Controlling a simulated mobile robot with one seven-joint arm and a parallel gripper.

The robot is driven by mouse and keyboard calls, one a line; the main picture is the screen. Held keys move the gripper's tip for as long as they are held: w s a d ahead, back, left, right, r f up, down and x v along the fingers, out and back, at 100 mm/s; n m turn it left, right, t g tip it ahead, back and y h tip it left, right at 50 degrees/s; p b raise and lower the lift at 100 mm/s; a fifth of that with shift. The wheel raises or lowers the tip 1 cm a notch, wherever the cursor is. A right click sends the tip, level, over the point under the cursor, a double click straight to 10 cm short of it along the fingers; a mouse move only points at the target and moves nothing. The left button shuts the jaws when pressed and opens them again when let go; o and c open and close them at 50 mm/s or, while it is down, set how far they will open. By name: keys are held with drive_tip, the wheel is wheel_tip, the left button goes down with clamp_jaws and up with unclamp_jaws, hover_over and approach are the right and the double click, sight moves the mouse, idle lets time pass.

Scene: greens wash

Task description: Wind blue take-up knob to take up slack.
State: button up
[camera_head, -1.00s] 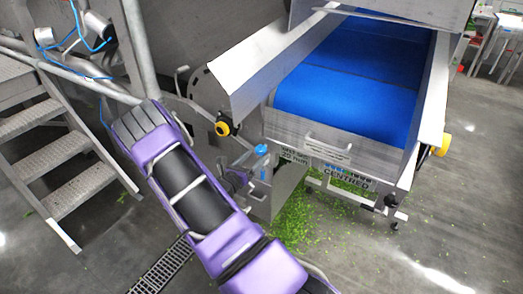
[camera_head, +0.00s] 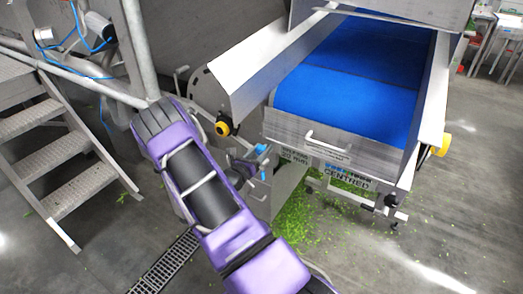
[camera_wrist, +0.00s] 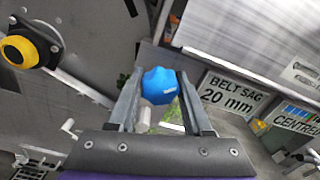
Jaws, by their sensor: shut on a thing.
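The blue take-up knob (camera_wrist: 160,84) sits between the two fingers of my gripper (camera_wrist: 160,98) in the wrist view. The fingers are shut on it, one on each side. A pale stub shows just below the knob. In the head view the knob (camera_head: 262,149) is a small blue patch at the left front corner of the conveyor, partly hidden by my gripper (camera_head: 257,163). The blue conveyor belt (camera_head: 345,95) lies in its metal frame above and to the right of the knob.
A sign reading "BELT SAG 20 mm" (camera_wrist: 229,96) and a "CENTRED" sign (camera_wrist: 300,117) are right of the knob. A yellow and black knob (camera_wrist: 20,51) is at the left. Metal stairs (camera_head: 60,150) stand left. Green scraps (camera_head: 300,215) litter the floor.

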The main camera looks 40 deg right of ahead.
clamp_jaws()
drive_tip(key=m+b, duration=0.2)
drive_tip(key=m, duration=0.1)
drive_tip(key=shift+f+m, duration=0.1)
drive_tip(key=shift+m, duration=0.2)
drive_tip(key=shift+m+b, duration=1.15)
drive_tip(key=shift+m, duration=0.85)
drive_tip(key=o, duration=1)
unclamp_jaws()
drive_tip(key=shift+a, duration=0.15)
